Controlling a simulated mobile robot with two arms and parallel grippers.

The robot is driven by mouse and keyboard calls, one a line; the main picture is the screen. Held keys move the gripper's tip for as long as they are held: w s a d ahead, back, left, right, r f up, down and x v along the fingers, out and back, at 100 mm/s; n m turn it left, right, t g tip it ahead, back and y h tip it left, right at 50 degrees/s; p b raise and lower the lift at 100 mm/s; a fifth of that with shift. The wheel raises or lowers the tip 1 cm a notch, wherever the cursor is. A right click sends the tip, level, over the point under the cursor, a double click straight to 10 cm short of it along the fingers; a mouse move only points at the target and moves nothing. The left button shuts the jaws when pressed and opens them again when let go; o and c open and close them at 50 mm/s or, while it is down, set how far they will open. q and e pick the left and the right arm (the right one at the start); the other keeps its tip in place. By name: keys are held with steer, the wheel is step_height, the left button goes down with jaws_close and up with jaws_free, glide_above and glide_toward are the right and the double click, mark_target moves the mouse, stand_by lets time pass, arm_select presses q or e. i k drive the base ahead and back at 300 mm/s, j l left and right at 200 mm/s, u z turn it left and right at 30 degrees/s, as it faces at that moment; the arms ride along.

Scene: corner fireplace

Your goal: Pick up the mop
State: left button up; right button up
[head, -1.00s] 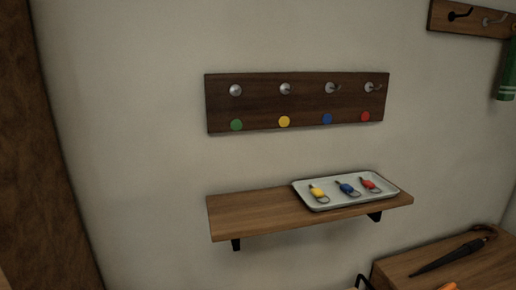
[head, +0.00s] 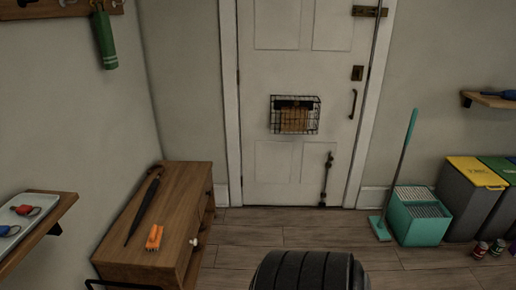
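The mop (head: 401,160) has a teal upper handle, a greyish lower shaft and a flat teal head on the wood floor. It leans to the right, standing at the left side of a teal bucket (head: 421,228), to the right of the white door. The bucket has a light grated top. Whether the mop touches the bucket I cannot tell. Neither of my grippers shows in the head view.
A wooden cabinet (head: 182,205) with an umbrella (head: 144,207) and an orange brush-like item (head: 154,238) stands at left. Grey bins (head: 465,205) stand right of the bucket, with cans (head: 480,249) in front. Floor before the door (head: 292,100) is clear.

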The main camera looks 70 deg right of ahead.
mark_target(376, 224)
steer(key=z, duration=3.45)
steer(key=i+j, duration=0.15)
steer(key=i, duration=0.35)
steer(key=i+j, duration=0.1)
steer(key=i, duration=0.4)
steer(key=i+j+u, duration=0.1)
steer(key=i, duration=0.4)
